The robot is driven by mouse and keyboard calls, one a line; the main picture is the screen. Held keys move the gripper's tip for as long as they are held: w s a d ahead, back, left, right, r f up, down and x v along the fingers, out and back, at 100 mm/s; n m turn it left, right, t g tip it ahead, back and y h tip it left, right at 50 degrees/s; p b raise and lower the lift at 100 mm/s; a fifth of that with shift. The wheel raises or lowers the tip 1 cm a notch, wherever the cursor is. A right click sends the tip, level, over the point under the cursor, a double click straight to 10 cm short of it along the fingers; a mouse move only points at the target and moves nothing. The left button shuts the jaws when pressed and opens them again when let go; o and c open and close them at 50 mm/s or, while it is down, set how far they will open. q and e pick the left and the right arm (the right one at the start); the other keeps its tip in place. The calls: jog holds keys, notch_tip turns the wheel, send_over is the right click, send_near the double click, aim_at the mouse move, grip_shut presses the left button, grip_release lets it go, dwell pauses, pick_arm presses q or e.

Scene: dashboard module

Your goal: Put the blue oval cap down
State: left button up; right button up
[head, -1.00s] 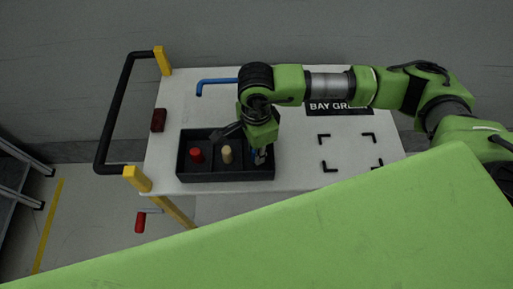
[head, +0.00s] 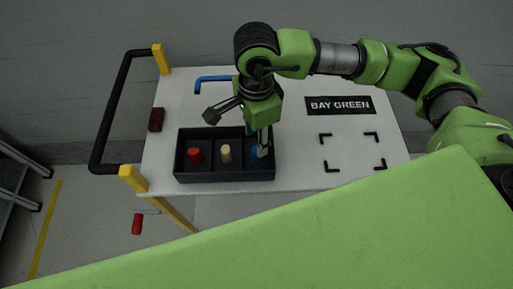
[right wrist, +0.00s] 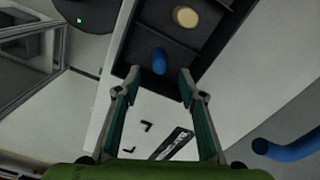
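The blue oval cap (head: 255,153) stands in the right compartment of the black three-part tray (head: 225,176). In the right wrist view the blue cap (right wrist: 159,60) stands in its own compartment, just ahead of the fingertips. My right gripper (right wrist: 159,78) is open, with the two fingers wide apart and nothing between them. In the head view my right gripper (head: 262,145) is over the right compartment and partly covers the cap. My left gripper is not in view.
A red peg (head: 194,155) and a cream peg (head: 226,154) stand in the other compartments. A blue bent bar (head: 215,78) lies behind the tray. The white tabletop (head: 295,150) is clear around the black corner marks (head: 352,137). A BAY GREEN label (head: 340,105) lies behind them.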

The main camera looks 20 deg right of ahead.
notch_tip(320, 180, up, 6)
jog(key=shift+f+b, duration=0.2)
jog(key=shift+b, duration=0.3)
